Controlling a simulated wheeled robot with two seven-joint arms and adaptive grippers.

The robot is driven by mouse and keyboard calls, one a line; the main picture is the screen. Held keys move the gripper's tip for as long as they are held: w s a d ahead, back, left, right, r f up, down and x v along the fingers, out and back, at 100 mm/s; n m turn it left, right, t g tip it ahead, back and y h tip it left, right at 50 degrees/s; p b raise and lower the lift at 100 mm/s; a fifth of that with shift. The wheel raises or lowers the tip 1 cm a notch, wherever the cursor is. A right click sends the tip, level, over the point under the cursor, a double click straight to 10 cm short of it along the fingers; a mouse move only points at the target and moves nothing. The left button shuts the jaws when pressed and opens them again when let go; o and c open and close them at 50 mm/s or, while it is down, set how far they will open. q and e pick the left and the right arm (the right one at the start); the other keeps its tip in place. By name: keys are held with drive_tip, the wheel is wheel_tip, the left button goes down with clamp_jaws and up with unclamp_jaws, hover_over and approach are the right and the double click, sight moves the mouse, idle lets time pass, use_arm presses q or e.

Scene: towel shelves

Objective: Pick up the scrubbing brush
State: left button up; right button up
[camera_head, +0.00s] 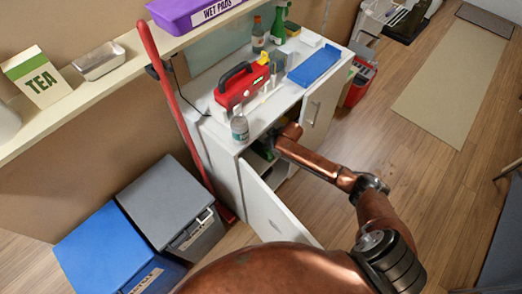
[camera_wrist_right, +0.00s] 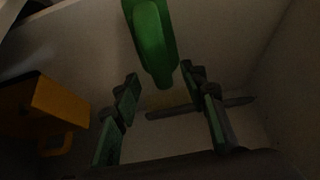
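A green, rounded, elongated object (camera_wrist_right: 150,42), probably the scrubbing brush, shows at the top centre of the right wrist view. No bristles can be made out. My right gripper (camera_wrist_right: 163,92) is open, with its two fingers apart, and the end of the green object shows above and between them. I cannot tell whether they touch. In the head view my right arm reaches into the open white cabinet (camera_head: 278,222), and its fingers are hidden inside. My left gripper is not in view.
Inside the dim cabinet, a yellow-orange object (camera_wrist_right: 58,98) stands left of the fingers, and a thin dark bar (camera_wrist_right: 238,102) lies beyond them. The cabinet top holds a red toolbox (camera_head: 240,88), a clear bottle (camera_head: 240,128) and a blue tray (camera_head: 314,65). A red broom (camera_head: 172,88) leans left of the cabinet.

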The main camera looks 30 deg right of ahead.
drive_tip(key=x, duration=0.1)
drive_tip(key=b+x, duration=0.1)
drive_tip(key=x, duration=0.1)
drive_tip(key=shift+s+f, duration=0.25)
drive_tip(key=shift+w+a+f, duration=0.1)
drive_tip(key=shift+w+f, duration=0.15)
drive_tip(key=shift+f, duration=0.05)
drive_tip(key=shift+r, duration=0.2)
drive_tip(key=shift+c, duration=0.3)
drive_tip(key=c, duration=0.5)
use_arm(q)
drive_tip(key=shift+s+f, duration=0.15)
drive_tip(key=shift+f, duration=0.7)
use_arm(e)
clamp_jaws()
